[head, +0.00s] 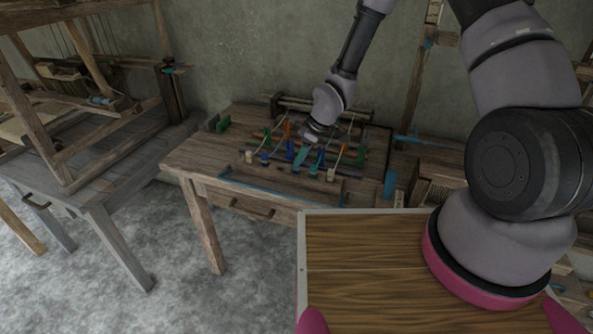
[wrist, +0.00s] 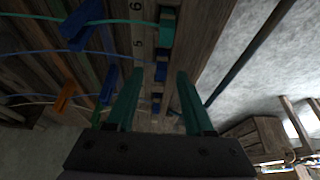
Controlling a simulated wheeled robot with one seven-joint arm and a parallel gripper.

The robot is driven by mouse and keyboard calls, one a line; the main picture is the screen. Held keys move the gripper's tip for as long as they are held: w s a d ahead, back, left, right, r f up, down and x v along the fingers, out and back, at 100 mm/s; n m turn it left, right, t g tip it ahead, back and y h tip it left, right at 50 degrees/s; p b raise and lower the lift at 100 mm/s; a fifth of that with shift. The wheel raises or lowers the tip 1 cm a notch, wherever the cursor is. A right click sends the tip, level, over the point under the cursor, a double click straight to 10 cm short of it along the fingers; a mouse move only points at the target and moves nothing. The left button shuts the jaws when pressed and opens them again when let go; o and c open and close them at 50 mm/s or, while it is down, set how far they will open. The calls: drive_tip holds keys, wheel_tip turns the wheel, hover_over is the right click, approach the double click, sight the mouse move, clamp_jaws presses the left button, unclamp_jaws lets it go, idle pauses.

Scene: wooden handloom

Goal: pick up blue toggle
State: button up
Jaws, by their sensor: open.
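Several blue toggles stand among green, orange and pale ones on the wooden workbench (head: 225,155). In the head view, one blue toggle (head: 264,158) is left of my gripper (head: 301,156) and another blue toggle (head: 314,170) is to its right. In the wrist view, my gripper (wrist: 159,74) is open, with its two teal fingers apart. A small blue toggle (wrist: 161,71) shows in the gap between the fingertips, with another blue piece (wrist: 157,102) below it. A larger blue toggle (wrist: 76,27) is at upper left. I cannot tell whether the fingers touch anything.
A green toggle (wrist: 166,26) stands near the numbered strip in the wrist view. Thin cords cross the left side there. An orange toggle (wrist: 65,97) is at left. A loom frame (head: 60,110) stands left of the bench. The bench's left end is mostly clear.

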drive_tip(key=shift+x, duration=1.5)
drive_tip(key=shift+r, duration=0.1)
clamp_jaws()
wheel_tip(320, 180, up, 10)
